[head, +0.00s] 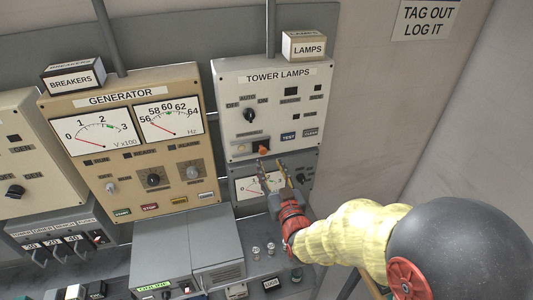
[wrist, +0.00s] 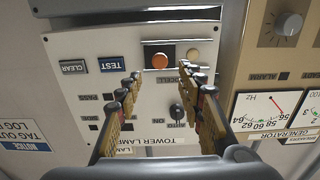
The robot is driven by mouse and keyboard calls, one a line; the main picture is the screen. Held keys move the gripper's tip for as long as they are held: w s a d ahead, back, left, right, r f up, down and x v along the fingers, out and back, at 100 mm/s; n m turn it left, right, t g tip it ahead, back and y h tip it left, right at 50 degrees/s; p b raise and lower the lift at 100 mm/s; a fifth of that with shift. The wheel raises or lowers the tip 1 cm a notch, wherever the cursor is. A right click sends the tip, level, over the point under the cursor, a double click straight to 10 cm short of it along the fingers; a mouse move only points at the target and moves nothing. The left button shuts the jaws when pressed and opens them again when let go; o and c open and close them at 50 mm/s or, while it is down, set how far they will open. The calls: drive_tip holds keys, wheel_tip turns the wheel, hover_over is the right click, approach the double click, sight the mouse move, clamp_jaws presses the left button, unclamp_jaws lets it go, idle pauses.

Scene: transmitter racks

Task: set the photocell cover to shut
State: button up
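The photocell control sits low on the white TOWER LAMPS panel (head: 290,78). It has a dark recess with an orange piece (head: 264,148) at its right, and a pale part with a small round spot (head: 243,148) at its left. In the wrist view, which is upside down, the orange piece (wrist: 160,61) shows in the dark slot beside the pale part (wrist: 192,56). Which part is the cover, and its exact setting, I cannot tell. My gripper (head: 272,166) is open and empty, just below the control in the head view. In the wrist view its fingers (wrist: 167,84) are spread apart.
The TEST (head: 289,136) and CLEAR (head: 310,132) buttons are close right of the control. A black rotary knob (head: 249,115) is above it. A grey meter panel (head: 301,162) lies behind my fingers. The GENERATOR panel (head: 115,115) stands to the left.

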sight(264, 152)
drive_tip(key=p+x, duration=0.1)
drive_tip(key=x, duration=0.6)
drive_tip(key=shift+w+f+p, duration=0.1)
drive_tip(key=shift+w+p, duration=0.05)
drive_tip(key=shift+p, duration=0.15)
drive_tip(key=c, duration=0.3)
clamp_jaws()
idle(0.4)
